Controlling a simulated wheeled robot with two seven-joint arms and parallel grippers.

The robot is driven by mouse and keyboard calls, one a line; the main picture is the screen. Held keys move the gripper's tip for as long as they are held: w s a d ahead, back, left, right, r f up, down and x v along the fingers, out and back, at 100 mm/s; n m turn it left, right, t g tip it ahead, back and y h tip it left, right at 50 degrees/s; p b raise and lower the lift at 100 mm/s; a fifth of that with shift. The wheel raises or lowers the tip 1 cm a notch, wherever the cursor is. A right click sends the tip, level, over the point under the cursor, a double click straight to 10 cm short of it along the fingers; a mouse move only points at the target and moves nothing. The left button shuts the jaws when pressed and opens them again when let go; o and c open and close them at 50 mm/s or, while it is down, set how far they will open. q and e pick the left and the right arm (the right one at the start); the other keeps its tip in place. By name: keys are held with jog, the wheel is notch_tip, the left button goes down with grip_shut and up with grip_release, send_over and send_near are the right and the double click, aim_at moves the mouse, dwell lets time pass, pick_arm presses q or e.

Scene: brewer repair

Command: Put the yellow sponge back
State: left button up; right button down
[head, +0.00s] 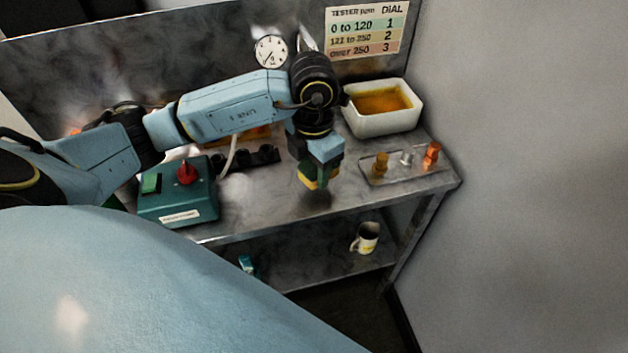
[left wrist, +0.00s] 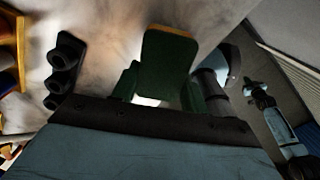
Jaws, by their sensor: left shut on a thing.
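The yellow sponge (head: 306,184) with a dark green side is held at the end of my left gripper (head: 318,172), above the front part of the steel bench. In the left wrist view, the sponge (left wrist: 167,62) shows its green face and a thin yellow edge between the fingers. My left gripper is shut on it, and the sponge appears to be clear of the bench top.
A white tub (head: 382,132) of amber liquid stands at the back right. A tray (head: 399,178) with several small fittings lies in front of it. A green box (head: 178,205) with a red knob is at the left. A mug (head: 366,238) stands on the lower shelf.

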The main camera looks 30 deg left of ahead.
pick_arm(q)
jog(key=shift+f, duration=0.35)
notch_tip(320, 180, down, 3)
jog(key=shift+f, duration=0.2)
jog(key=shift+b, duration=0.3)
jog(key=o, duration=1)
jog(key=shift+f, duration=0.1)
jog(key=shift+c, duration=0.2)
